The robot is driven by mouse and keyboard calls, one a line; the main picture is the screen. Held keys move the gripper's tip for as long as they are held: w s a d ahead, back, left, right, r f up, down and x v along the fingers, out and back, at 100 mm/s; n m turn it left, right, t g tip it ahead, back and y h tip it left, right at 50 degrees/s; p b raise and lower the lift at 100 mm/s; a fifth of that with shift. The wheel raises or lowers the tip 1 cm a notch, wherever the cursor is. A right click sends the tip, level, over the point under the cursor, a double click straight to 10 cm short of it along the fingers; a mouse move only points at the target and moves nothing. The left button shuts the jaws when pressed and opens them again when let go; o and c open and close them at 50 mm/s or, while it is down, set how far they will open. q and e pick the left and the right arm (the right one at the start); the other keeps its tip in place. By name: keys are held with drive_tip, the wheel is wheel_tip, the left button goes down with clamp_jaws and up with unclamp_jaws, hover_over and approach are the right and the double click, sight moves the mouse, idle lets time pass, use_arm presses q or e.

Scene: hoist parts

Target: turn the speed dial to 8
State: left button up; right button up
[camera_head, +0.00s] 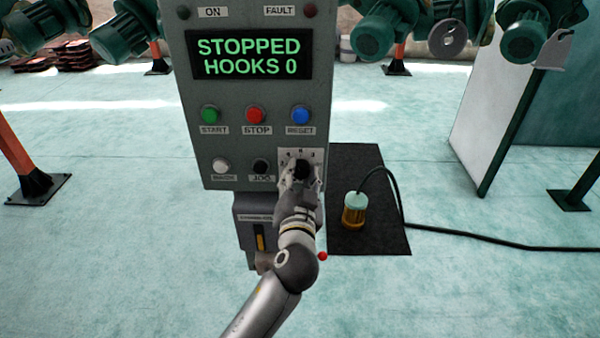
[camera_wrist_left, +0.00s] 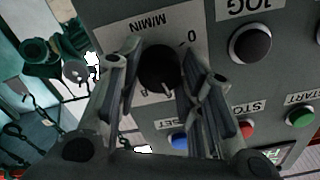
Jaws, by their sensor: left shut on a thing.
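The speed dial is a black round knob (camera_head: 301,168) on a white scale plate, at the lower right of the grey control panel (camera_head: 225,110). My left gripper (camera_head: 299,180) is at the dial and partly covers it and its scale in the head view. In the left wrist view the knob (camera_wrist_left: 158,65) sits between the two fingers of my left gripper (camera_wrist_left: 165,78), which is shut on it. A pale pointer line shows on the knob. The plate, upside down there, shows a 0 and M/MIN; the number at the pointer is not readable. My right gripper is not in view.
The panel display (camera_head: 252,58) reads STOPPED, HOOKS 0. START (camera_head: 209,115), STOP (camera_head: 255,115) and RESET (camera_head: 299,115) buttons sit above the dial; a black JOG button (camera_head: 261,166) is close on its left. A corded pendant (camera_head: 354,210) stands on a black mat (camera_head: 375,242).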

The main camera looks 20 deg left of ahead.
use_arm(q)
drive_tip(key=m+p, duration=0.2)
drive_tip(key=m, duration=0.3)
drive_tip(key=shift+r+m+p, duration=0.15)
drive_tip(key=shift+m+p, duration=0.15)
drive_tip(key=shift+p, duration=0.1)
drive_tip(key=m+p, duration=0.2)
drive_tip(key=m, duration=0.2)
drive_tip(key=shift+m, duration=0.3)
drive_tip(key=o, duration=1)
drive_tip(key=shift+o, duration=0.2)
drive_tip(key=v, duration=1.2)
